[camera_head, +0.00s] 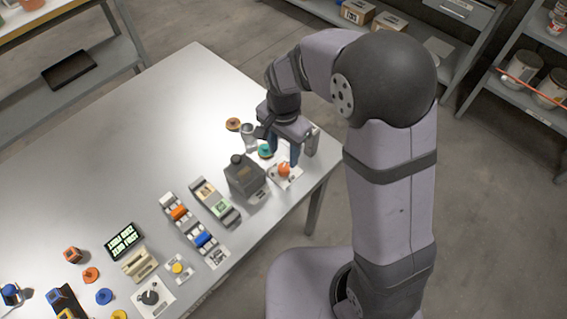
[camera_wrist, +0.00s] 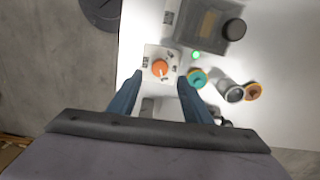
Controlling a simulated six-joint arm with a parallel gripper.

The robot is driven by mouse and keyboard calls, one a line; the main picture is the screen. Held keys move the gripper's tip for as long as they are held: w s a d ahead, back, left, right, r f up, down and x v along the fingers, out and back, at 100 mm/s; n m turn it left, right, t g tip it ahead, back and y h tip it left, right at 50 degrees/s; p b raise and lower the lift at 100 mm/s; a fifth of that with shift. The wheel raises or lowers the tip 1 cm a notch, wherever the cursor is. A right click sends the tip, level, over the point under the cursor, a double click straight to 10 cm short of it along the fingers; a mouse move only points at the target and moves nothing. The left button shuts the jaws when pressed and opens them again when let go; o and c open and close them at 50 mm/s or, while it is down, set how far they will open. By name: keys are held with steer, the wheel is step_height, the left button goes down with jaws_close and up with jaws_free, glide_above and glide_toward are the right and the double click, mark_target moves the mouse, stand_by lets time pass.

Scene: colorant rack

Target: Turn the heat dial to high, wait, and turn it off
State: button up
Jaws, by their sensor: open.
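An orange dial (camera_head: 284,170) sits on a small white plate near the table's right edge; the dial (camera_wrist: 160,68) also shows in the wrist view with a pale pointer mark. My gripper (camera_head: 285,157) is open above and beside the dial. In the wrist view my gripper (camera_wrist: 160,84) has its two blue fingers apart, with the dial just beyond and between their tips, and nothing held. A dark grey box (camera_head: 243,176) with a round black cap stands beside the dial. A green light (camera_wrist: 195,55) glows between box and dial in the wrist view.
A metal cup (camera_head: 249,138), a teal round piece (camera_wrist: 196,78) and an orange-brown one (camera_head: 233,125) stand close by. Farther along are racks of colored blocks (camera_head: 190,225), a black knob on a plate (camera_head: 150,297) and a sign (camera_head: 123,241). The table's far left is clear.

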mark_target(284, 168)
steer(key=shift+f+p, duration=0.5)
steer(key=shift+f, duration=2.9)
steer(key=c, duration=1.1)
